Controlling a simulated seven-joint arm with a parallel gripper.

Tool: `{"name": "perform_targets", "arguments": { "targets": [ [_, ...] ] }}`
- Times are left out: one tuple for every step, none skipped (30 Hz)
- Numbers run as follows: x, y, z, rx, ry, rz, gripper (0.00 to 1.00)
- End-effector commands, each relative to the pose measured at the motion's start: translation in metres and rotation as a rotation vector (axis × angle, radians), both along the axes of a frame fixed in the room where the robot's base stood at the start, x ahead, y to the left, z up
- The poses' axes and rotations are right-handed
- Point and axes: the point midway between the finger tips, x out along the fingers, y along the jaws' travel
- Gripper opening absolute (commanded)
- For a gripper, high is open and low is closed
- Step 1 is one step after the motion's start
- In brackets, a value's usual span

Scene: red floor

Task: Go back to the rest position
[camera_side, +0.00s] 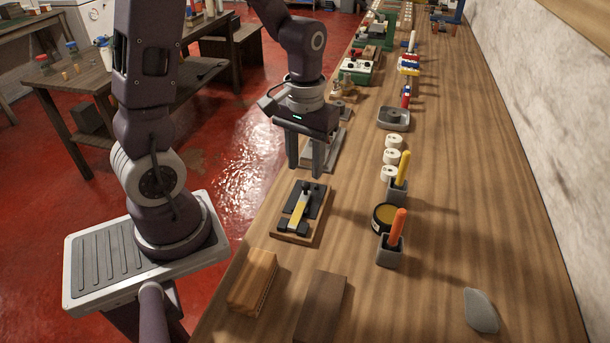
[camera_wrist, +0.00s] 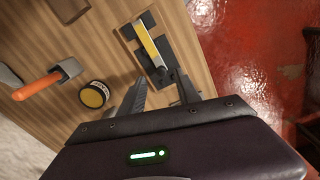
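My gripper (camera_side: 304,160) hangs above the table, pointing down, with its two fingers apart and nothing visible between them. It also shows in the wrist view (camera_wrist: 160,92), where the fingers are spread. Just below and in front of it in the side view is a wooden board (camera_side: 316,236) with dark pads and a yellow bar (camera_side: 298,212) lying across them. In the wrist view the yellow bar (camera_wrist: 148,43) lies beyond the fingertips, not touching them.
A wooden block (camera_side: 252,281) and a dark block (camera_side: 321,306) lie at the near edge. An orange-handled tool (camera_side: 397,228) and a yellow-handled tool (camera_side: 403,168) stand in grey holders. A round tin (camera_side: 384,216) and white rolls (camera_side: 391,157) are right of my gripper. The table's right side is mostly clear.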

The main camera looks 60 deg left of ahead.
Motion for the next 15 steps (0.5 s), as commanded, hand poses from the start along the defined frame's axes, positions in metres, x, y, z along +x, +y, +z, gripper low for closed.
{"name": "perform_targets", "arguments": {
  "targets": [
    [0.001, 0.000, 0.009, 0.002, -0.005, -0.001, 0.39],
    [0.001, 0.000, 0.013, 0.001, -0.004, -0.001, 0.39],
    [0.001, 0.000, 0.017, 0.000, -0.002, -0.001, 0.39],
    [0.000, 0.000, 0.019, 0.000, -0.002, -0.001, 0.39],
    [0.000, 0.000, 0.021, 0.000, 0.000, -0.001, 0.39],
    [0.000, 0.000, 0.022, 0.000, 0.000, -0.001, 0.39],
    [0.000, 0.000, 0.022, 0.000, 0.001, -0.001, 0.39],
    [0.000, 0.000, 0.022, 0.000, 0.001, 0.000, 0.39],
    [0.000, 0.000, 0.022, 0.000, 0.001, 0.000, 0.39],
    [0.000, 0.000, 0.022, 0.000, 0.001, 0.000, 0.39],
    [0.000, 0.000, 0.022, 0.000, 0.001, 0.000, 0.39],
    [0.000, 0.000, 0.022, 0.000, 0.001, 0.000, 0.39],
    [0.000, 0.000, 0.022, 0.000, 0.000, -0.002, 0.39],
    [-0.001, -0.001, 0.025, 0.001, -0.006, -0.007, 0.39],
    [-0.002, -0.005, 0.032, 0.004, -0.025, -0.024, 0.39]
  ]
}}
